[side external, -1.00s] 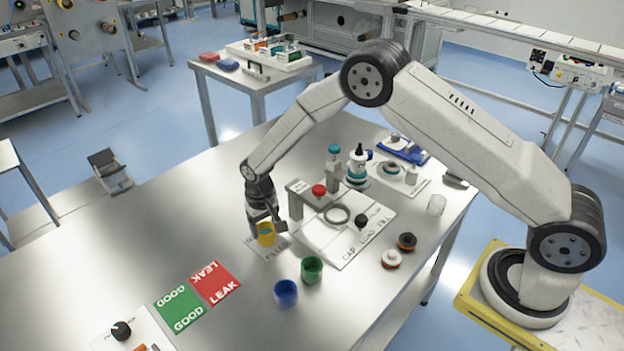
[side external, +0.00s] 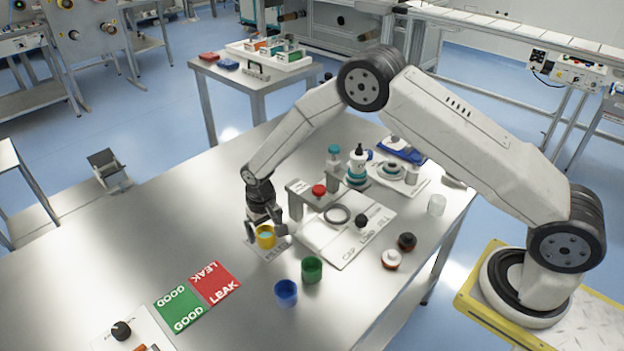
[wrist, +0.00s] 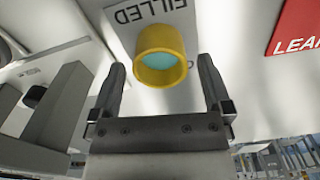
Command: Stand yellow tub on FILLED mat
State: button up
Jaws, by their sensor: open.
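The yellow tub (side external: 265,240) stands upright on the grey FILLED mat (side external: 275,252), with light blue contents showing inside. In the wrist view the yellow tub (wrist: 160,55) is near one end of the mat (wrist: 126,14), beside the printed word. My gripper (side external: 265,230) is open, its fingers apart and above the tub. In the wrist view the gripper's fingers (wrist: 160,70) lie on either side of the tub, with gaps between them and it.
A white CAP LOAD FILL board (side external: 345,225) with a red button (side external: 319,190) is close on the right. A green tub (side external: 312,269) and a blue tub (side external: 286,292) stand in front. Green GOOD (side external: 180,307) and red LEAK (side external: 214,283) mats lie front left.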

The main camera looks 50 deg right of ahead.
notch_tip(320, 180, up, 12)
dwell(0.7)
jog(key=shift+r, duration=0.1)
dwell(0.4)
jog(key=s+d+r+t, duration=0.1)
jog(key=s+d, duration=0.2)
jog(key=s, duration=0.4)
jog(key=s+d+r+n, duration=0.1)
jog(key=s+d+r, duration=0.1)
jog(key=s, duration=0.6)
jog(key=s+d+r+t, duration=0.1)
jog(key=s+d, duration=0.3)
jog(key=s, duration=0.4)
jog(key=shift+s+d+r+n+t, duration=0.2)
jog(key=shift+d+r+n+t, duration=0.1)
jog(key=shift+r, duration=0.45)
